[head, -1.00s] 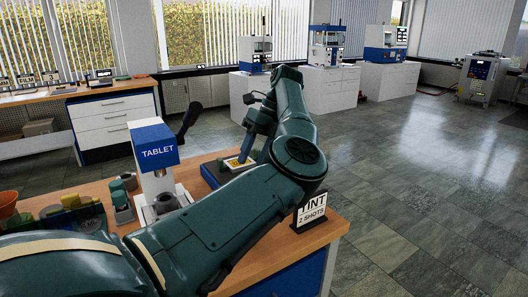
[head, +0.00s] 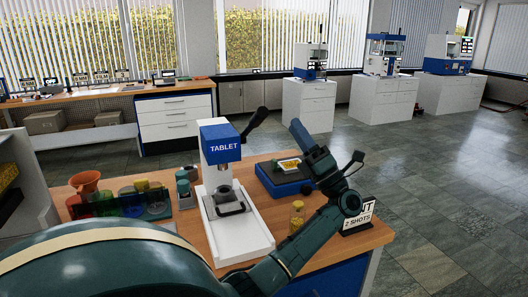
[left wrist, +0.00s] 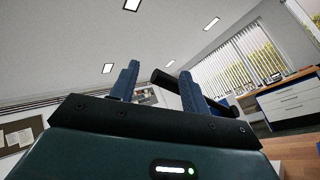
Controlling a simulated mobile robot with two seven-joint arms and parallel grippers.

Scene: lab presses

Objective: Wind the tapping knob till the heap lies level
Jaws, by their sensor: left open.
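A blue box-shaped device (head: 278,182) stands on the wooden bench, right of the white press. A small pale dish holding a yellow heap (head: 290,164) sits on its top. I cannot tell from here whether the heap is level. My left gripper (head: 301,134) is raised just beyond and right of the device, pointing up, apart from the heap. In the left wrist view its two blue fingers (left wrist: 156,74) stand apart, with a black bar showing behind them. My right gripper is not in view.
The white and blue TABLET press (head: 221,142) has a black lever (head: 256,118) sticking up right. Yellow jars (head: 297,217) stand near my arm. A sign card (head: 358,218) is at the right edge. Coloured cups (head: 130,200) and an orange funnel (head: 86,183) are at left. The floor at right is clear.

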